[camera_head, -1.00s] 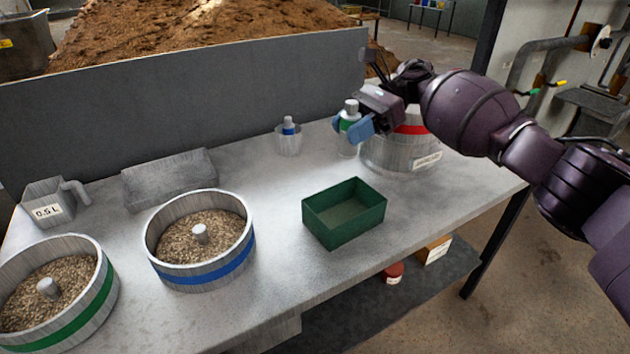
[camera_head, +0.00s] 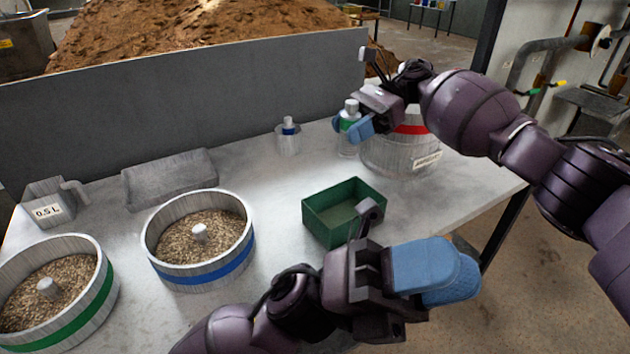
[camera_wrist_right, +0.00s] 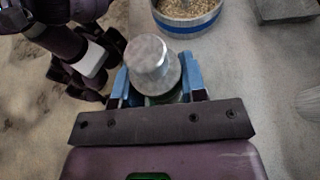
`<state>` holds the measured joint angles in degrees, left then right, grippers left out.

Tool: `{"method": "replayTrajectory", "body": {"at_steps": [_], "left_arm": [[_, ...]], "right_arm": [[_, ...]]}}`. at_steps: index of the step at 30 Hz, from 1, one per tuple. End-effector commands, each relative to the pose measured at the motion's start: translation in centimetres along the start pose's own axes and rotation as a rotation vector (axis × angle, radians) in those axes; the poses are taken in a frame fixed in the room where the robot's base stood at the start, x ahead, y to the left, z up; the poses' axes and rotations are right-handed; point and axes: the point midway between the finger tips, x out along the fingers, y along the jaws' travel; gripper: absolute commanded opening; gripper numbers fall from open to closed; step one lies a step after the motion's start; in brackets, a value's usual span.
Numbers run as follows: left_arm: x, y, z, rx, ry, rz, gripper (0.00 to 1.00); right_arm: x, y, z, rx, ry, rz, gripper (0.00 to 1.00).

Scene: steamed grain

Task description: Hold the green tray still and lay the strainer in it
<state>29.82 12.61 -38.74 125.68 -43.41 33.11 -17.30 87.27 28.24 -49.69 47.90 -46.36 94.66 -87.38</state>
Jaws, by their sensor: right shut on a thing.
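The green tray (camera_head: 322,222) is an open box on the table, partly hidden by my left gripper (camera_head: 440,271). This gripper is in front of the tray and to its lower right, with blue fingers overlapping in the view, so I cannot see a gap. My right gripper (camera_head: 348,128) is at the back of the table, shut on a bottle with a green band (camera_head: 350,110). The bottle's grey cap shows between the blue fingers in the right wrist view (camera_wrist_right: 152,62). I cannot make out a strainer for certain.
A grain-filled round container with a blue band (camera_head: 205,272) stands left of the tray, and a green-banded one (camera_head: 75,330) further left. A red-banded container (camera_head: 400,155) stands beside the right gripper. A small bottle in a cup (camera_head: 289,143) stands behind the tray.

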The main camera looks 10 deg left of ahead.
Motion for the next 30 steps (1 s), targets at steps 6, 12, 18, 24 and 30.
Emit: {"method": "replayTrajectory", "body": {"at_steps": [6,12,18,24,30], "left_arm": [[3.6,-0.8,-2.5,0.186,0.259,-0.034,0.33],[1.9,4.6,-3.3,0.422,0.541,0.107,0.33],[-2.2,10.2,-2.4,0.661,0.895,0.235,0.33],[-8.2,14.1,1.7,0.857,1.292,0.355,0.33],[-14.6,15.0,8.5,0.971,1.699,0.464,0.33]], "right_arm": [[0.0,0.0,0.0,-0.001,0.0,0.0,0.12],[-0.1,0.0,0.3,-0.003,0.001,-0.001,0.12],[-0.1,0.0,0.2,-0.002,0.001,-0.001,0.12],[0.0,0.0,0.1,-0.001,0.0,0.0,0.12],[0.0,0.0,0.1,-0.001,0.0,0.0,0.12]]}}
